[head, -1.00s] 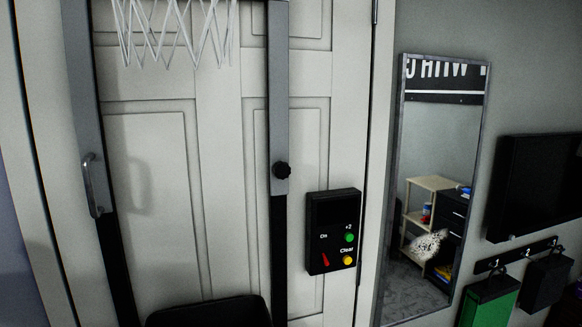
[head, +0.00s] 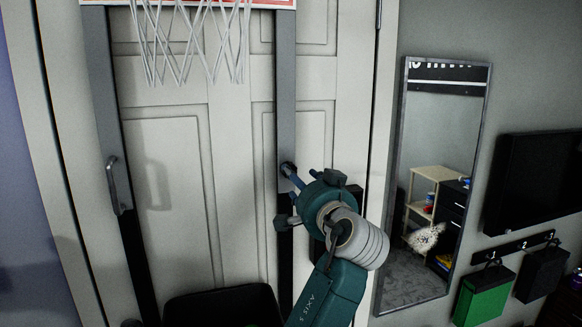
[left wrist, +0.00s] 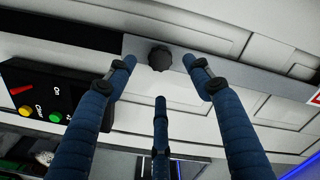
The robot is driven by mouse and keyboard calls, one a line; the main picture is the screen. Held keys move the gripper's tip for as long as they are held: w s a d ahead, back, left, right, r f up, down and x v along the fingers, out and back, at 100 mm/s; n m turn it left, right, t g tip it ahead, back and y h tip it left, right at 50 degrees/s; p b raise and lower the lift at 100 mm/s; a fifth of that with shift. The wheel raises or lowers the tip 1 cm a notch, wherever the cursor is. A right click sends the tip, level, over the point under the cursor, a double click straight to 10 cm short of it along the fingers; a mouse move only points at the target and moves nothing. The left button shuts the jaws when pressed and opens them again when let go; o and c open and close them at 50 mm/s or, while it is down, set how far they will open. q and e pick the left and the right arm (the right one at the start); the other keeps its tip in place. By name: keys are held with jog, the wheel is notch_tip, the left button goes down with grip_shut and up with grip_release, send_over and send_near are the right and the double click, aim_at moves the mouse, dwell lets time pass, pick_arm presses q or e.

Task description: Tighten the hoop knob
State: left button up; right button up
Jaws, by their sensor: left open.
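The hoop knob (left wrist: 160,58) is a small black ribbed knob on the grey upright of the hoop frame. It shows whole in the left wrist view, just beyond my fingertips. My left gripper (left wrist: 160,78) is open, with three blue fingers spread around the knob's near side and nothing between them. In the head view my left gripper (head: 286,196) reaches up from the lower middle to the right upright (head: 285,110), and a fingertip overlaps the knob's place. I cannot tell whether any finger touches the knob. My right gripper is not in view.
The black control box (left wrist: 45,92) with coloured buttons sits beside the upright, mostly behind my arm in the head view. The net (head: 190,40) hangs above. A mirror (head: 435,190), a wall screen (head: 535,185) and a green box (head: 484,295) are to the right.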

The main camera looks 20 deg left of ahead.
pick_arm(q)
jog(key=p+x, duration=0.2)
jog(key=x, duration=0.4)
jog(key=shift+a, duration=0.15)
jog(key=shift+c, duration=0.6)
jog(key=c, duration=1)
